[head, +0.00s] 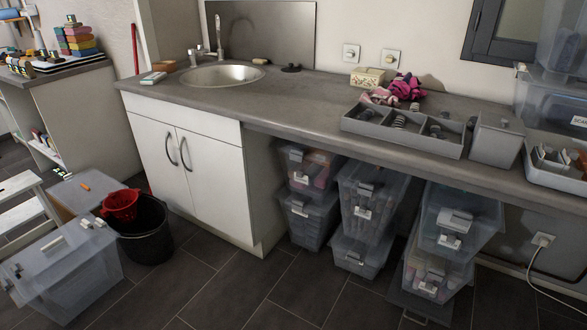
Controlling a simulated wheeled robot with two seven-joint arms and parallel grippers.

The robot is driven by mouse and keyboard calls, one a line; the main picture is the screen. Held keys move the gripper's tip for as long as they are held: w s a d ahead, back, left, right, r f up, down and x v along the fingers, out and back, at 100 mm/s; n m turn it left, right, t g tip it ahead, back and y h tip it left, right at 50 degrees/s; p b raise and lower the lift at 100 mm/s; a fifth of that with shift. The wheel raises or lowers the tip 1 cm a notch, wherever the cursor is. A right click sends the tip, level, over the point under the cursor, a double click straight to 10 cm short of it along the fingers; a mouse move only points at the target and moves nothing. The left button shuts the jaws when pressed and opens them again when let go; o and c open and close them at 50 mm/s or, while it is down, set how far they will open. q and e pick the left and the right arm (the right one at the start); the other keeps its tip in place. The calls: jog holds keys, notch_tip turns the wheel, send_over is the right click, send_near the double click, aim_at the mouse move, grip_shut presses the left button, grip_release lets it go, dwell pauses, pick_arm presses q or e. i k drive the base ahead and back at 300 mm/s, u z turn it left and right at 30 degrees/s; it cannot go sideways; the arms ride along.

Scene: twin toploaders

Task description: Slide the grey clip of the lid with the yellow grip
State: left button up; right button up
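I see no lid with a yellow grip in the head view. Several translucent grey storage boxes with clips are in view. One large lidded box (68,272) stands on the floor at the lower left, with pale pieces on its lid. Stacked boxes stand under the counter, among them a middle one (366,205) and a right one (455,225) with light clips on their fronts. I cannot tell whether any of these clips is the one named. Neither of my grippers is in view.
A grey counter (290,105) with a steel sink (222,75) runs across the back. A grey divided tray (402,132) stands on it. A black bucket (147,240) with a red container (121,204) stands beside the large box. The tiled floor (235,297) in front is clear.

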aim_at(296, 155)
jog(key=u, duration=0.7)
jog(key=i, duration=0.75)
jog(key=u, duration=0.7)
jog(key=i, duration=1.05)
jog(key=z, duration=0.9)
jog(key=i, duration=0.55)
jog(key=z, duration=0.45)
